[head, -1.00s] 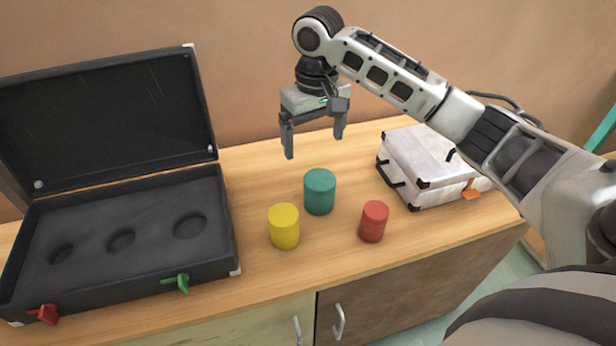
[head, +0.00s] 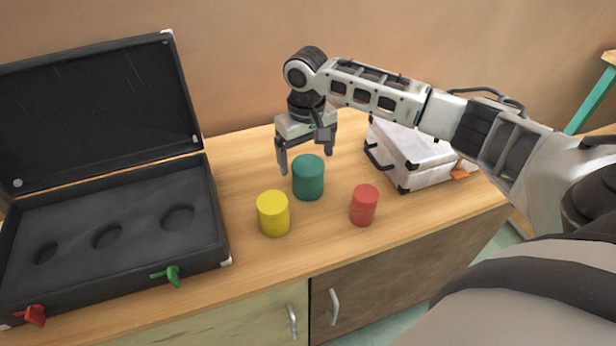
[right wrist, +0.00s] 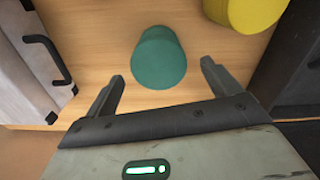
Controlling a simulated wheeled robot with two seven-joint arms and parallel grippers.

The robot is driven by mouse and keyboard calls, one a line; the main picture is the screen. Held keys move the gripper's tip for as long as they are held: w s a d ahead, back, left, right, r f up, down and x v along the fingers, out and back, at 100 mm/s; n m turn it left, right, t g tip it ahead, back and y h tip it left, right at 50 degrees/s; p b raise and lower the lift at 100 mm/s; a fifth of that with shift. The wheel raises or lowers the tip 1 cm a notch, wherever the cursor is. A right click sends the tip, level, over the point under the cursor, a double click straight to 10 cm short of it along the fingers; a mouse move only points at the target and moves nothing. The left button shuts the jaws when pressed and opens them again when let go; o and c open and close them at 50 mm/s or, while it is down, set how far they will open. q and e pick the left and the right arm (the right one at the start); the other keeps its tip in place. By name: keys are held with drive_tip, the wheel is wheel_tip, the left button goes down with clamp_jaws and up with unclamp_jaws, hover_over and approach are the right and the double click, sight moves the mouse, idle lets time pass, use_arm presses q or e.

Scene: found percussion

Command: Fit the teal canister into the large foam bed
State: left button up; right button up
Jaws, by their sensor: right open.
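The teal canister (head: 308,178) stands upright on the wooden counter, behind the yellow and red canisters. It also shows in the right wrist view (right wrist: 159,58), just beyond the fingertips. My right gripper (head: 306,164) is open and empty, pointing down just behind and above the teal canister, its fingers spread wider than the canister. It shows at the bottom of the right wrist view (right wrist: 162,75). The large foam bed is the biggest round recess (head: 179,217) in the open black case (head: 120,225) at the left; it is empty. My left gripper is not in view.
A yellow canister (head: 273,214) stands front left of the teal one, and a red canister (head: 364,205) front right. A closed white case (head: 415,155) lies at the right. Two smaller recesses (head: 107,236) in the foam are empty. The black lid (head: 95,108) stands open.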

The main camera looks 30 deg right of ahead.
sight(308, 164)
wheel_tip(308, 164, down, 4)
drive_tip(key=shift+r, duration=0.25)
drive_tip(key=shift+c, duration=0.3)
drive_tip(key=c, duration=1.1)
drive_tip(key=shift+r, duration=0.1)
